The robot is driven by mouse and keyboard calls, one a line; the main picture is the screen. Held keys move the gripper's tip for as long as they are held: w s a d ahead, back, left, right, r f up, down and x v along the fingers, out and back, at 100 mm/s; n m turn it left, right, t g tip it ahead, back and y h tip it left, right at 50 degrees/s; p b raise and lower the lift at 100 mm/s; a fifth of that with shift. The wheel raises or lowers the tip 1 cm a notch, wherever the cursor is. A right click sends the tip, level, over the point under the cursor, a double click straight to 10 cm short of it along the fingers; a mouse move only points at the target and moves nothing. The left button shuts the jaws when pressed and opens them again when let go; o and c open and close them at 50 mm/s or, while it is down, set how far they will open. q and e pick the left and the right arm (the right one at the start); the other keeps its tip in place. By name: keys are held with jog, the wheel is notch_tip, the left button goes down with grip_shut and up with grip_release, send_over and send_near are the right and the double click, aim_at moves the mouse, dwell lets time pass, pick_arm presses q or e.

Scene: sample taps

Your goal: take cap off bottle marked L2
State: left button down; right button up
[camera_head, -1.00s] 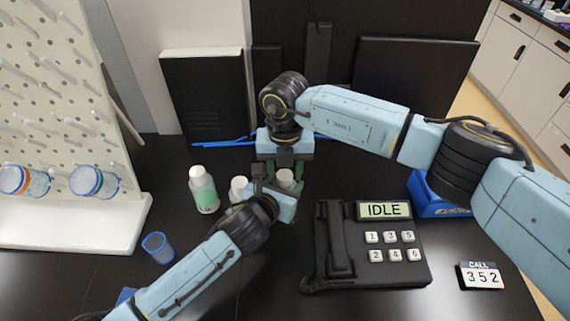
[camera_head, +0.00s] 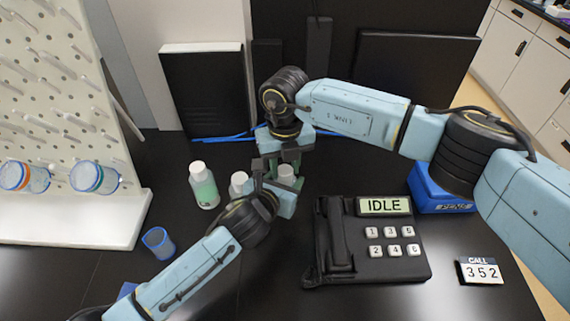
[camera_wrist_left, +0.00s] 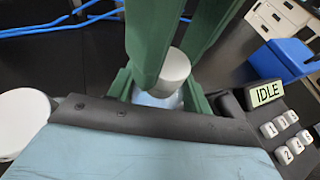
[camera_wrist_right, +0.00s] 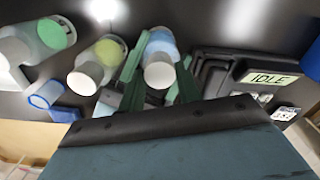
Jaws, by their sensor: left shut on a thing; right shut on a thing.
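A bottle with blue contents (camera_wrist_right: 161,47) and a white cap (camera_wrist_left: 176,68) stands at the right end of a row of bottles. My left gripper (camera_wrist_left: 158,95) is shut on its body, below the cap. My right gripper (camera_wrist_right: 160,75) reaches down from above and is shut on the cap, its fingers on either side. The cap also shows in the head view (camera_head: 286,170). It appears to sit on the bottle's top. My grippers hide most of this bottle in the head view. No bottle marking is readable.
A green-filled bottle (camera_head: 204,188) and a yellow-green one (camera_wrist_right: 104,55) stand to the left, the latter close to my left gripper. A telephone (camera_head: 325,265) reading IDLE is on the right. A blue cup (camera_head: 158,243) and a pegboard rack (camera_head: 75,228) are at left.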

jog(key=shift+d, duration=0.1)
jog(key=o, duration=1.1)
jog(key=shift+c, duration=0.2)
notch_tip(320, 180, up, 4)
jog(key=shift+r, duration=0.35)
jog(key=shift+c, duration=1.2)
notch_tip(320, 180, up, 3)
jog(key=m, duration=0.3)
jog(key=shift+f, duration=3.9)
